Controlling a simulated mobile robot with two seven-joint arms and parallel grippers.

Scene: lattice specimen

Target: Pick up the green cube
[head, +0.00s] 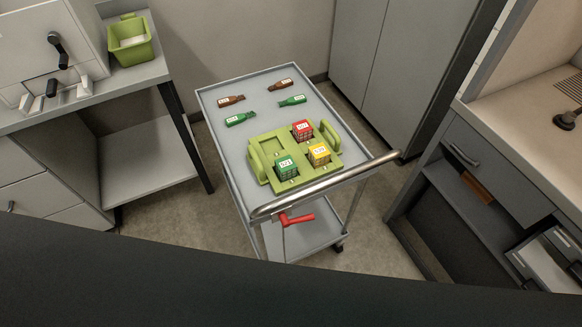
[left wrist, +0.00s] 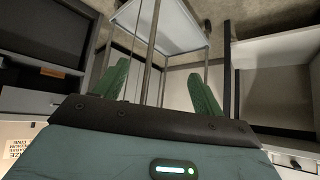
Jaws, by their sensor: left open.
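The green cube (head: 286,166) sits in the front left part of a light green tray (head: 262,174) on the cart. It has a white label on top. A yellow cube (head: 319,154) sits to its right and a red cube (head: 302,130) behind, both in the same tray. In the left wrist view my left gripper (left wrist: 160,85) is open and empty, its two green fingers wide apart. It is away from the cube, and the cube does not show in that view. My right gripper is in neither view.
The grey cart (head: 222,138) has a metal push handle (head: 325,186) at its front edge. Several small green and brown bottles (head: 240,118) lie behind the tray. A green bin (head: 130,42) stands on the left counter. A dark surface fills the foreground.

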